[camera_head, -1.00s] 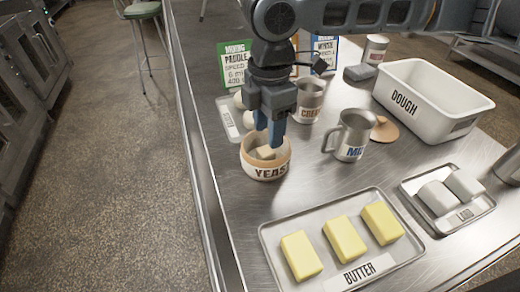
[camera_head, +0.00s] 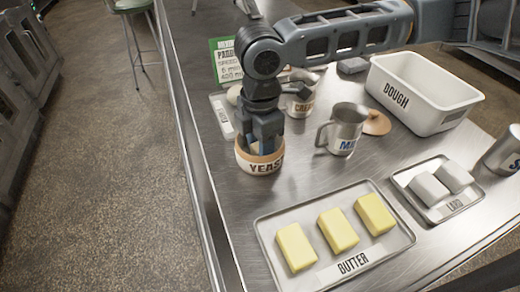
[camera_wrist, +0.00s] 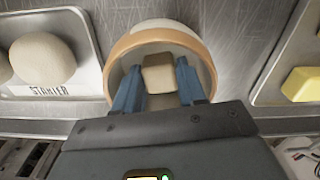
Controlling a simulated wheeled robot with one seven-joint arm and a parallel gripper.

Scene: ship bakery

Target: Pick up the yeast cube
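The yeast cube (camera_wrist: 158,74) is a small beige block inside the round tan-and-white bowl labelled YEAST (camera_head: 258,165). In the wrist view the bowl's rim (camera_wrist: 124,44) surrounds the cube and the fingertips. My gripper (camera_head: 258,148) points down into the bowl. Its two blue fingers (camera_wrist: 159,78) stand either side of the cube, with a narrow gap showing on each side, so it looks open. In the head view the gripper hides most of the cube.
A metal MILK jug (camera_head: 345,130) and CREAM jug (camera_head: 303,102) stand right of and behind the bowl. The butter tray (camera_head: 272,243) lies in front, the lard tray (camera_head: 404,183) at right, the white DOUGH tub (camera_head: 420,105) behind. A tray with pale dough balls (camera_wrist: 85,60) lies close beside the bowl.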

